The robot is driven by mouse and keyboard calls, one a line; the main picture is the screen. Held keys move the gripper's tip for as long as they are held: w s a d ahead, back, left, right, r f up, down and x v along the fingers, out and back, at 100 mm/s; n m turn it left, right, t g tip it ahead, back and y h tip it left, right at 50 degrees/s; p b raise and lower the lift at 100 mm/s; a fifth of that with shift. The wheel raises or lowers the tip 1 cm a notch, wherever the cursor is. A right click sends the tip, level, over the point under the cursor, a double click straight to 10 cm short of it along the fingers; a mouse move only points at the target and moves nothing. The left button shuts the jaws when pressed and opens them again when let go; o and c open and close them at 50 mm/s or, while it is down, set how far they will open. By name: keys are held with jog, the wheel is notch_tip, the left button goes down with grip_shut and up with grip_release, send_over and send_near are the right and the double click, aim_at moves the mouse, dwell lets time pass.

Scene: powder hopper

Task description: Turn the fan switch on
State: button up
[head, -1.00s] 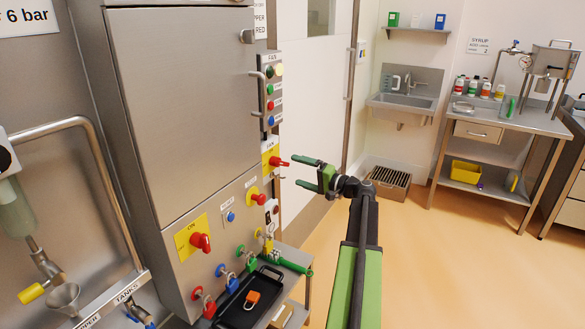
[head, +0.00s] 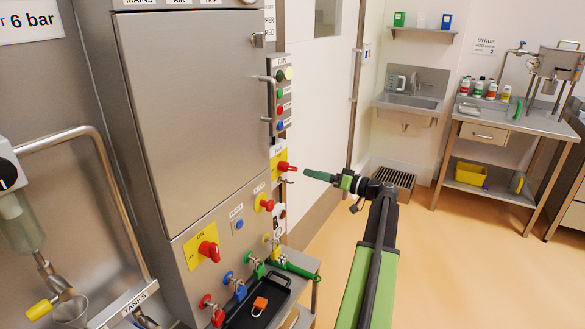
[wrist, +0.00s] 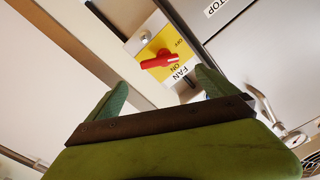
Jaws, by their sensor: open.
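The fan switch is a red rotary handle (head: 286,168) on a yellow plate (head: 275,160) at the right edge of the steel cabinet. In the wrist view the red handle (wrist: 158,61) lies across the yellow plate (wrist: 163,53), which is marked FAN, ON and OFF. My gripper (head: 308,174) is just right of the handle in the head view, its fingers pointing at it. In the wrist view my gripper (wrist: 160,92) is open, the green fingers apart with the handle beyond and between them. No contact shows.
A larger red switch (head: 209,250) and a red knob (head: 265,203) sit lower on the cabinet. Padlocks hang above a black tray (head: 280,300). A vertical handle (head: 268,100) and a fan button box (head: 283,95) are above.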

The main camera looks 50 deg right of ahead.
aim_at(294, 168)
jog(key=x, duration=1)
jog(key=shift+w, duration=0.4)
jog(key=c, duration=1.4)
